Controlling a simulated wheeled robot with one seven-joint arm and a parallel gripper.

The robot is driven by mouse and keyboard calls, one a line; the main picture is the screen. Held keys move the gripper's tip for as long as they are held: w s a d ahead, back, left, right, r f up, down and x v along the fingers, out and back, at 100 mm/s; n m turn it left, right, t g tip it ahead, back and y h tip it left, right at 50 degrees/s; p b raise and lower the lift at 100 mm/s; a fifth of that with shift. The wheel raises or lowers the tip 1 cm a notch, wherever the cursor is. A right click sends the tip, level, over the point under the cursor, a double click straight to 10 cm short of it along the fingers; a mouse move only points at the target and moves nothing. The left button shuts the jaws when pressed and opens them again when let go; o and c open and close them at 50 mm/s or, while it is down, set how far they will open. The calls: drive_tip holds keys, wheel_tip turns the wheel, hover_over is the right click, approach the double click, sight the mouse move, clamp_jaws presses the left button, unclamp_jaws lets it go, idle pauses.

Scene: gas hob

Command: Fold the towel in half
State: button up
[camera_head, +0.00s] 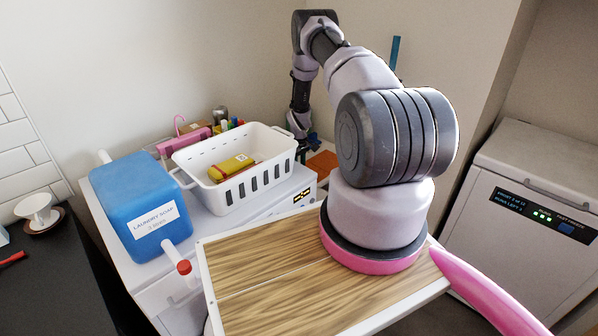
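An orange patch (323,162), which may be part of the towel, lies flat at the back, right of the white basket. My arm hides much of the area around it, so its full outline and any fold cannot be made out. My gripper (303,150) points down at the far end of my arm, beside the basket's right end and close to the orange patch. Its fingers are small, dark and partly hidden, so I cannot tell whether they are open or shut, or whether they touch the cloth.
A white basket (226,195) with a yellow package (232,167) stands on a white appliance (285,202). A blue laundry soap container (139,205) is to its left. Small items, including a pink one (184,140), crowd behind the basket. A grey-white machine (540,200) stands right.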

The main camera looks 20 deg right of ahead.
drive_tip(key=shift+f, duration=0.4)
clamp_jaws()
idle(1.2)
